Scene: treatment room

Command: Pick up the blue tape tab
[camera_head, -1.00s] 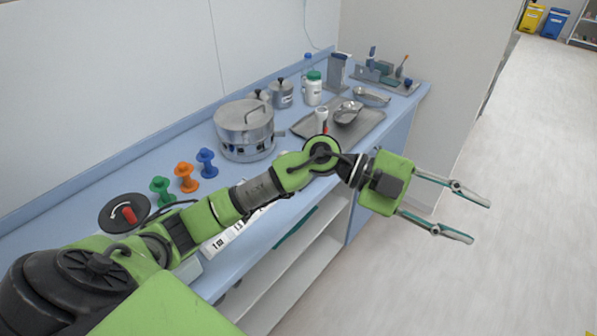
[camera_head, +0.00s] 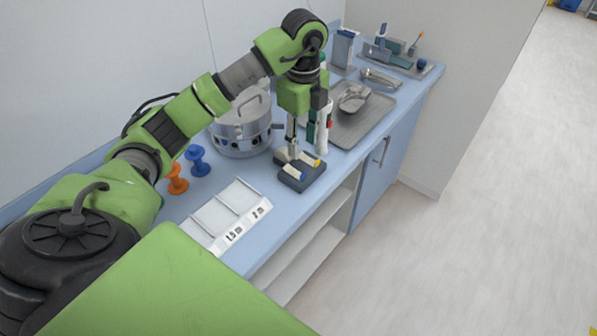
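A small dark block (camera_head: 300,181) sits near the counter's front edge. The blue tape tab (camera_head: 296,172), blue with a pale end, lies on its front left part. A yellow tab (camera_head: 311,160) lies behind it to the right. My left gripper (camera_head: 301,148) points down just above the back of the block, its fingers apart with nothing visible between them. Its fingertips are small here, and I cannot tell whether they touch the block. The blue tab is clear of the fingers in the picture. My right gripper is out of view.
A metal pot (camera_head: 240,133) stands close to the left of the gripper, and a white upright tool (camera_head: 324,135) close to its right. A metal tray (camera_head: 366,122) lies beyond. A white sectioned tray (camera_head: 218,214) and blue (camera_head: 198,161) and orange (camera_head: 177,180) spools are nearer.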

